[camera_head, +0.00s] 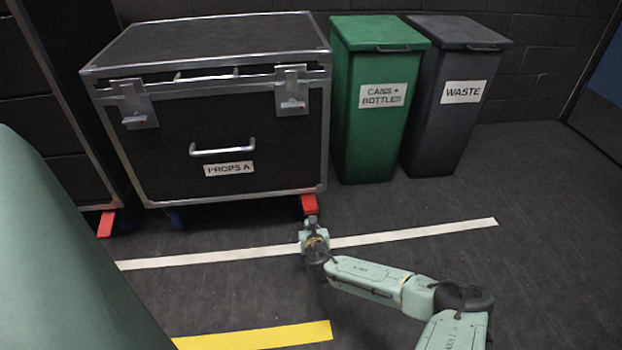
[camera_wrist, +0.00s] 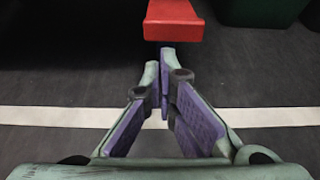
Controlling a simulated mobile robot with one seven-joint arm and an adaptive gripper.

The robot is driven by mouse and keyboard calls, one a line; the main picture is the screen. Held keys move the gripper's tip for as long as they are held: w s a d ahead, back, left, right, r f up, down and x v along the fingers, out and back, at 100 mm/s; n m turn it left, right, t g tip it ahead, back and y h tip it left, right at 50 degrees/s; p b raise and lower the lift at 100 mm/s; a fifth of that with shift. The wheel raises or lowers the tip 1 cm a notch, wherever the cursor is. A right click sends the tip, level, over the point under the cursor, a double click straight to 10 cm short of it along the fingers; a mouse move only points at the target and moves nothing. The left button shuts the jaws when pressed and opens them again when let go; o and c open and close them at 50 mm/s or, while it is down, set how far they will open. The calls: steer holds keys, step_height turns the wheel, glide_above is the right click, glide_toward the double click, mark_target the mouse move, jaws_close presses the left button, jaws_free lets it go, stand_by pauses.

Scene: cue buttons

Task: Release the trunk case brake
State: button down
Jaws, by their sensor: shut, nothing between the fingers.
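The trunk case (camera_head: 260,135) is a black box with metal edges and a "PROPS A" label, standing at the back wall. My gripper (camera_head: 311,222) is low to the floor just in front of the right pedal. In the wrist view, that red pedal (camera_wrist: 174,20) is just beyond my gripper's tips (camera_wrist: 160,60). The fingers are shut and empty. I cannot tell whether the tips touch the pedal.
A green bin (camera_head: 375,130) and a grey bin (camera_head: 445,130) stand right of the case. A white floor line (camera_head: 430,232) runs in front of the case, and a yellow strip (camera_head: 260,337) lies nearer. The floor to the right is clear.

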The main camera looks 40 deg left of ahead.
step_height(320, 180, up, 2)
steer(key=p, duration=0.2)
steer(key=shift+w+r+p, duration=0.1)
steer(key=shift+r+p, duration=0.05)
steer(key=shift+p, duration=0.15)
steer(key=shift+a+r, duration=0.1)
steer(key=shift+r, duration=0.05)
step_height(320, 180, down, 5)
steer(key=s+d+b, duration=0.1)
steer(key=b, duration=0.2)
steer(key=s+d+r+p, duration=0.4)
steer(key=r, duration=0.3)
steer(key=shift+d+r+p, duration=0.3)
steer(key=shift+d+p, duration=0.05)
steer(key=shift+d, duration=0.05)
steer(key=shift+s, duration=0.1)
